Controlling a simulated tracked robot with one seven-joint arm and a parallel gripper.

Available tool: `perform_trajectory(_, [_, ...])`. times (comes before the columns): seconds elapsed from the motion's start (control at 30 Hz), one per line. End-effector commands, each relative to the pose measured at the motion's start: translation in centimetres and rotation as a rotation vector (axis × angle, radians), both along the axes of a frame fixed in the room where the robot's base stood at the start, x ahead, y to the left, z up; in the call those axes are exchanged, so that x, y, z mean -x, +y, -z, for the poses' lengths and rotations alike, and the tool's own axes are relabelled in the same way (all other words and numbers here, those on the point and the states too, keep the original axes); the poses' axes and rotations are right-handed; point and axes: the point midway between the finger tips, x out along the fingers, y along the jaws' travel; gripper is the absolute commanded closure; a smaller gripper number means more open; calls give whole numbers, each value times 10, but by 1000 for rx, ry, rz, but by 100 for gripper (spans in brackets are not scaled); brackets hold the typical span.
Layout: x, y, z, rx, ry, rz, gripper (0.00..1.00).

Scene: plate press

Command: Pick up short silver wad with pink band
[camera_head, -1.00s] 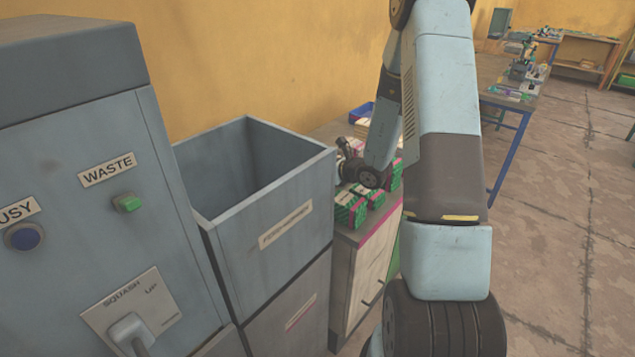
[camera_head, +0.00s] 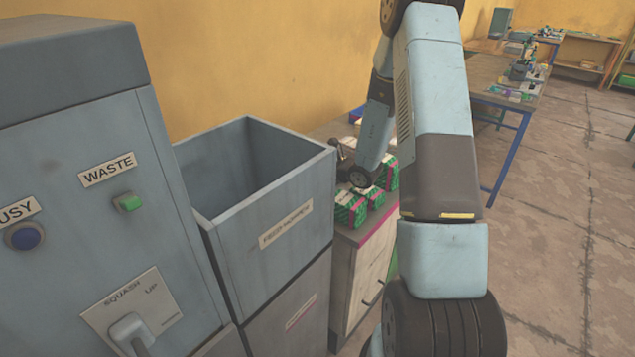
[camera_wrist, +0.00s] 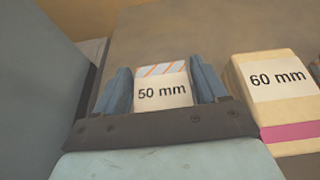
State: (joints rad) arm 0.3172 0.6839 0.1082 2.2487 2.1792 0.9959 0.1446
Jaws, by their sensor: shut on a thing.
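In the wrist view my gripper (camera_wrist: 161,74) is shut on a small block (camera_wrist: 163,97) with a white "50 mm" label and an orange, white and grey striped edge at its far side. The two blue fingers stand at its left and right sides. No pink band or silver face shows on the held block; its lower part is hidden by the gripper. A cream block (camera_wrist: 275,90) labelled "60 mm", with a pink band, stands right of my gripper, apart from it. In the head view my gripper is mostly hidden behind my arm.
Green, pink and white packs (camera_head: 348,209) lie on a bench (camera_head: 350,238). A grey open-topped bin (camera_head: 262,215) stands left of the bench, beside the press (camera_head: 70,200) with its WASTE button (camera_head: 128,203). A table (camera_head: 490,100) stands behind at right; the floor (camera_head: 570,240) there is clear.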

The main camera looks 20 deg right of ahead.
Motion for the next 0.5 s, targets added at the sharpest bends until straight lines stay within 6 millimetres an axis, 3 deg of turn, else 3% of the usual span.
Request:
perform_trajectory(0.33, [0, -1, -2, 0, -1, 1, 59])
perform_trajectory(0.5, [0, -1, -15, 0, -2, 1, 59])
